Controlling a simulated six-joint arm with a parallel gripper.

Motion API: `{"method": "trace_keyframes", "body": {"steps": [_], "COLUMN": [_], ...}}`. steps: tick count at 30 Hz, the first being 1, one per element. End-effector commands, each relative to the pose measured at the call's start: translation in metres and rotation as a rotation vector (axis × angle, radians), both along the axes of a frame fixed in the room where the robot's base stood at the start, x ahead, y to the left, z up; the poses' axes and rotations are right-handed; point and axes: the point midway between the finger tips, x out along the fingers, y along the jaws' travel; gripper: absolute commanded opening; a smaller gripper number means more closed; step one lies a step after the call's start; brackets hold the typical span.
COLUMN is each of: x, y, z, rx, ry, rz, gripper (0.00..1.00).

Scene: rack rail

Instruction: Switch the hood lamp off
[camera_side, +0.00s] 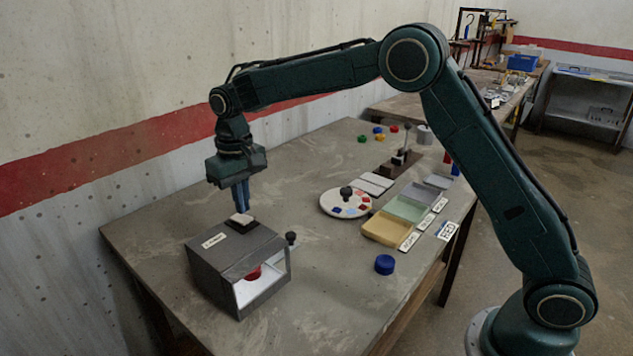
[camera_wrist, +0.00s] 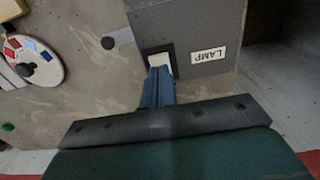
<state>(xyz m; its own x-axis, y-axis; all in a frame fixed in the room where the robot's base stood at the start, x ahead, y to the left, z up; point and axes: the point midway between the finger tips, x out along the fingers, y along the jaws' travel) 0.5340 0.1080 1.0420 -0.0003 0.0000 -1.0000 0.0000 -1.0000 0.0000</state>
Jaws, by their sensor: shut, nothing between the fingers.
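The grey hood (camera_side: 207,262) is a box at the table's near left, open at the front. Its inside (camera_side: 262,290) looks bright white, so the lamp appears lit. On its top is a white rocker switch (camera_side: 241,219) in a dark frame, which also shows in the wrist view (camera_wrist: 158,60). A white label (camera_wrist: 209,55) reading LAMP lies beside the switch. My gripper (camera_side: 242,210) points down just above the switch, its fingers together and empty. In the wrist view the fingertips (camera_wrist: 160,70) overlap the switch's near edge; I cannot tell whether they touch it.
A red object (camera_side: 254,273) sits inside the hood. A dark knob (camera_side: 291,238) is at the hood's right side. A round white dial plate (camera_side: 338,208), coloured trays (camera_side: 386,229) and a blue cap (camera_side: 384,264) lie farther right. The table between hood and plate is mostly clear.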

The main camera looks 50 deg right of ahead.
Motion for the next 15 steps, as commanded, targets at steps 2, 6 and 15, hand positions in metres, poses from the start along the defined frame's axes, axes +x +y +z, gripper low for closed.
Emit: {"method": "trace_keyframes", "body": {"steps": [2, 6, 15], "x": [-0.0001, 0.0, 0.0001], "y": [0.0, 0.0, 0.0], "z": [-0.0011, -0.0026, -0.0058], "rx": [0.0, 0.0, 0.0], "ry": [0.001, 0.001, 0.0], "rz": [0.0, 0.0, 0.0], "gripper": [0.0, 0.0, 0.0]}}
